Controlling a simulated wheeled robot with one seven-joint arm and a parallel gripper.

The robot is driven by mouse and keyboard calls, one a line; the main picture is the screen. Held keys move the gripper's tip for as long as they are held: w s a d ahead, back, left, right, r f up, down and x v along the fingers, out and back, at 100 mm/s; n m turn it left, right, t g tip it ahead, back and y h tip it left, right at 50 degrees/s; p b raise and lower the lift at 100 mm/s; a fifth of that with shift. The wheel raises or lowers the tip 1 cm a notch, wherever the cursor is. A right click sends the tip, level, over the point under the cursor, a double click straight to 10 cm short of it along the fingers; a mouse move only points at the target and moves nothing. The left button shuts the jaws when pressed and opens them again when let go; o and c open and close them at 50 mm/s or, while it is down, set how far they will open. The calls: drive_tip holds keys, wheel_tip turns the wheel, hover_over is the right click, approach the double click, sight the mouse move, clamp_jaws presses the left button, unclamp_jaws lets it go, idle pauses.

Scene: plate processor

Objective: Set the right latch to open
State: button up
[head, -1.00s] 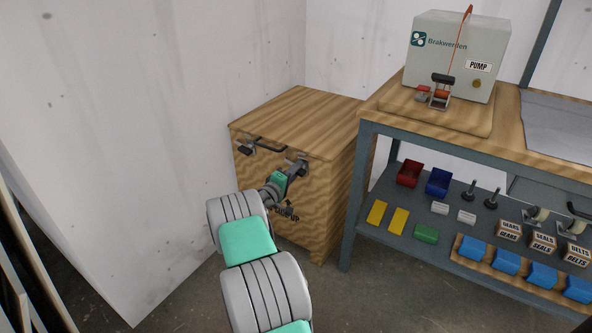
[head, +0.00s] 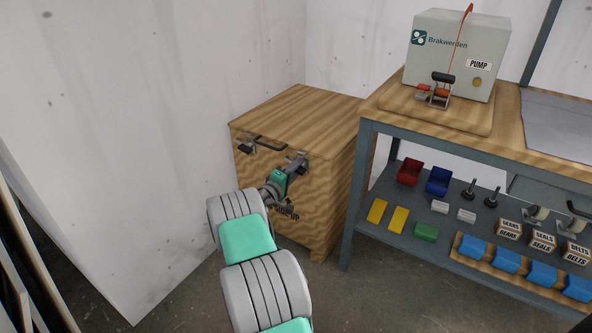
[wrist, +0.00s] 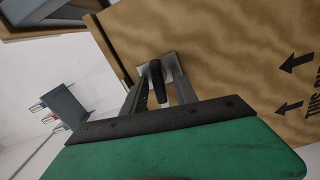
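The wooden crate (head: 300,115) stands in the corner, its lid lying closed on top. The right latch (wrist: 158,77) has a light metal plate and a dark lever on the crate's front, just under the lid. The left latch (head: 246,148) is at the other end of that front. My gripper (head: 294,168) is at the right latch and largely covers it in the head view. In the wrist view my gripper (wrist: 157,88) has its fingers apart, one on each side of the dark lever. I cannot tell whether either finger touches it.
A dark handle (head: 270,147) sits between the latches. To the right is a workbench (head: 350,200) with a pump box (head: 455,60) on top and bins, blocks and labelled boxes on its lower shelf. A white wall is close on the left.

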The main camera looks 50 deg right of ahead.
drive_tip(key=a+p, duration=0.2)
drive_tip(key=a, duration=0.5)
drive_tip(key=shift+s+a, duration=0.35)
drive_tip(key=shift+a, duration=0.05)
